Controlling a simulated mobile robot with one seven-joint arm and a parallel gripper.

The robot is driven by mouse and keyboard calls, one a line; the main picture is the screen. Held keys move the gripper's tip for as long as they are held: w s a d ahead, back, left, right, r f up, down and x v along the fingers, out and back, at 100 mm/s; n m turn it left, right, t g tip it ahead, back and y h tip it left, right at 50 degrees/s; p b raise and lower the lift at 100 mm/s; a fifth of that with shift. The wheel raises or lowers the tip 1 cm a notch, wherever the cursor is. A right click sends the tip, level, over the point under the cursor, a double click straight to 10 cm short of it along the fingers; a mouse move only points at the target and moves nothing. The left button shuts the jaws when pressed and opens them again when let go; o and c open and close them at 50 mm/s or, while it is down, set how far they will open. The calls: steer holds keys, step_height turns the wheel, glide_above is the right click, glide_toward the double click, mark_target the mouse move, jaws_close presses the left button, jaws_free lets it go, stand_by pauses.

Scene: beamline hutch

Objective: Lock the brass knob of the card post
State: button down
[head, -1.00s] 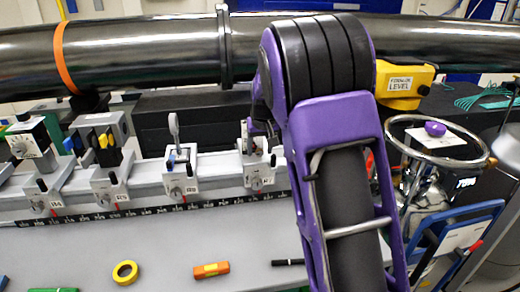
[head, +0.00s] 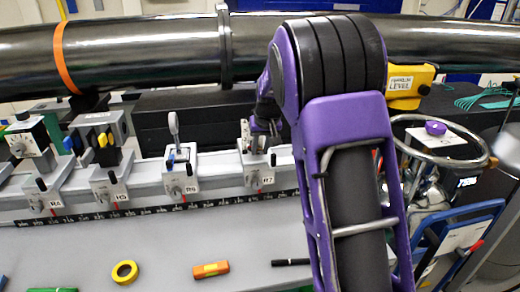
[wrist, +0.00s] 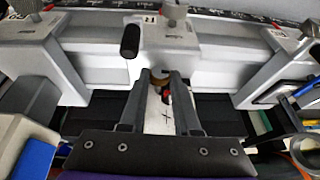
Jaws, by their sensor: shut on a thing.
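The card post stands on the carrier marked R7 (head: 254,176) on the rail. In the wrist view its white card (wrist: 158,121) with a dark cross shows between my fingers. The brass knob (wrist: 160,83) is a small brown-gold piece between the fingertips. My gripper (wrist: 161,77) is shut on the knob, with one finger on each side. In the head view my gripper (head: 263,132) is at the top of the R7 post, partly behind my arm. The knob cannot be made out there.
Carriers R6 (head: 180,178) and R5 (head: 112,182) stand left on the scaled rail. A dark beam pipe (head: 150,52) runs above. A yellow level box (head: 408,88) and a handwheel (head: 440,140) are right. Yellow tape (head: 125,272) and an orange block (head: 210,269) lie in front.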

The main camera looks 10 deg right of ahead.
steer(key=shift+d+f+y+b, duration=0.2)
steer(key=shift+d+y+b, duration=0.05)
steer(key=shift+y+b, duration=0.5)
steer(key=shift+r+y, duration=0.1)
steer(key=shift+y, duration=0.25)
steer(key=c, duration=0.6)
jaws_free()
steer(key=p+v, duration=0.1)
steer(key=v, duration=1.6)
steer(key=shift+d+r, duration=0.1)
steer(key=shift+r, duration=0.15)
